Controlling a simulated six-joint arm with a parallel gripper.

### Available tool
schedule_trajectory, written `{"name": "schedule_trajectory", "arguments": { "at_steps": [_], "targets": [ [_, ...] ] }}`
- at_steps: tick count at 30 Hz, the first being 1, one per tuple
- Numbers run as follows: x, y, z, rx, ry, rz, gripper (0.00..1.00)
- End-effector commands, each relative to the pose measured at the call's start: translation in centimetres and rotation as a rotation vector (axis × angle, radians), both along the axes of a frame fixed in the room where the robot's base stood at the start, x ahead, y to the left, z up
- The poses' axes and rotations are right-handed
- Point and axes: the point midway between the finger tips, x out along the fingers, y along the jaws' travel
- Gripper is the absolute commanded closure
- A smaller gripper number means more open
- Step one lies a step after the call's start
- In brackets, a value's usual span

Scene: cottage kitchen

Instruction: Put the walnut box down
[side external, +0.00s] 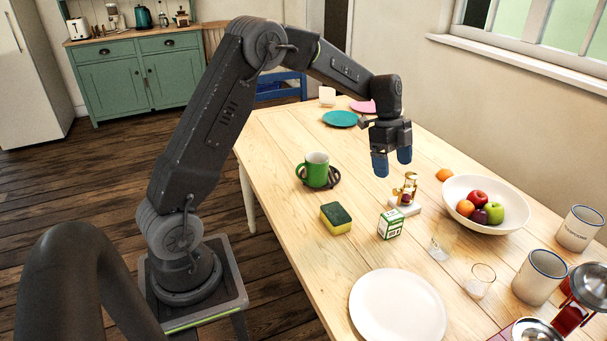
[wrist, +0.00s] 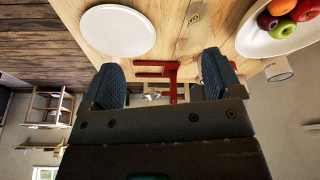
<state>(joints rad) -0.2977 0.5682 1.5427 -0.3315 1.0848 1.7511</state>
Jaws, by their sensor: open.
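I see no walnut box that I can make out in either view. My gripper (side external: 392,160) hangs over the wooden table (side external: 290,135) in the side view, with its blue fingertips pointing down and apart. The fingers also show spread in the wrist view (wrist: 160,82), with nothing held between them. A small green and white carton (side external: 390,224) stands nearer the camera.
A fruit bowl (side external: 462,213), clear glasses (side external: 481,280) and ceramic canisters (side external: 579,230) are to the right. A white plate (side external: 397,308) lies in front. Teal (side external: 340,119) and pink plates lie behind.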

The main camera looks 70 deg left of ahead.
Motion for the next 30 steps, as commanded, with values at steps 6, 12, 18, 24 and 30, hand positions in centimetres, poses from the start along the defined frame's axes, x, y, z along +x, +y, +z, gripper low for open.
{"name": "schedule_trajectory", "arguments": {
  "at_steps": [6, 12, 18, 24, 30],
  "targets": [
    [-6.9, -4.4, 7.8, 0.072, -0.016, 0.33, 0.15],
    [-14.4, -7.4, 11.6, 0.081, -0.063, 0.646, 0.15],
    [-22.1, -9.3, 12.7, 0.025, -0.127, 0.958, 0.15],
    [-27.3, -10.0, 11.7, -0.061, -0.175, 1.191, 0.15],
    [-29.1, -10.1, 10.9, -0.106, -0.188, 1.285, 0.15]
  ]
}}
